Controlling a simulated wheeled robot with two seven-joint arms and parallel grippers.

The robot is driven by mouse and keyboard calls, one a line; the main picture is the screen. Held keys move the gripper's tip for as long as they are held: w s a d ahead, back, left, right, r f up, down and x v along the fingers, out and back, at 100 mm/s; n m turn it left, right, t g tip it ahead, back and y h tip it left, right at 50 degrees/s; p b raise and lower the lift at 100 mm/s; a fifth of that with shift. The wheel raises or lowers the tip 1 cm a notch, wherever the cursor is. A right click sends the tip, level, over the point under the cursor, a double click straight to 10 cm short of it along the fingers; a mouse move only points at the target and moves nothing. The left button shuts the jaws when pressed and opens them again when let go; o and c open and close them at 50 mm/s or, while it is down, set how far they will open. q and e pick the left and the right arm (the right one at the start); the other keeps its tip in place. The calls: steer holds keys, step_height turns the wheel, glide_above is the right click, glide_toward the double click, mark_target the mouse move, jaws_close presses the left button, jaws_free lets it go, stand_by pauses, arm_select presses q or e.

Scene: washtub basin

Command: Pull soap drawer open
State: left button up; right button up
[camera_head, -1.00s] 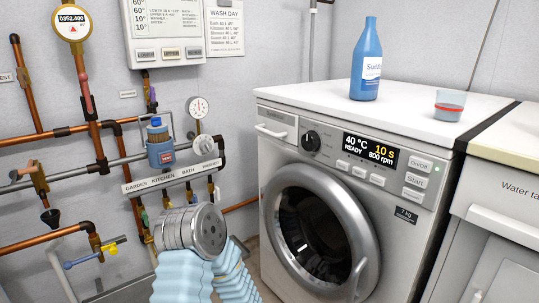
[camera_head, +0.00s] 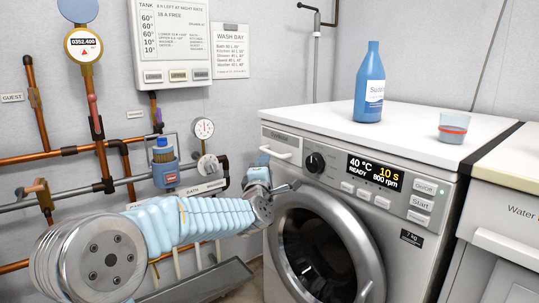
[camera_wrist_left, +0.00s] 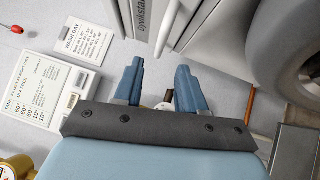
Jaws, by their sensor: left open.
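The soap drawer (camera_head: 282,134) is the grey panel at the upper left of the washing machine's front, with a white bar handle (camera_head: 280,147). It looks closed. In the left wrist view the drawer's lettered front (camera_wrist_left: 143,20) shows at the top, beyond the fingers. My left gripper (camera_head: 275,172) is just below and left of the drawer handle, in front of the machine. In the left wrist view the gripper (camera_wrist_left: 160,85) has its two blue fingers apart with no handle between them. My right gripper is out of view.
The round door (camera_head: 328,255) of the washing machine is just below and right of my gripper. A blue bottle (camera_head: 369,88) and a glass cup (camera_head: 453,128) stand on the machine's top. Pipes and a blue-capped bottle (camera_head: 165,165) are along the left wall.

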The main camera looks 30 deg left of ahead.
arm_select(q)
steer(key=p+x, duration=0.1)
steer(key=x, duration=0.7)
steer(key=shift+w, duration=0.25)
steer(key=shift+f, duration=0.1)
jaws_close()
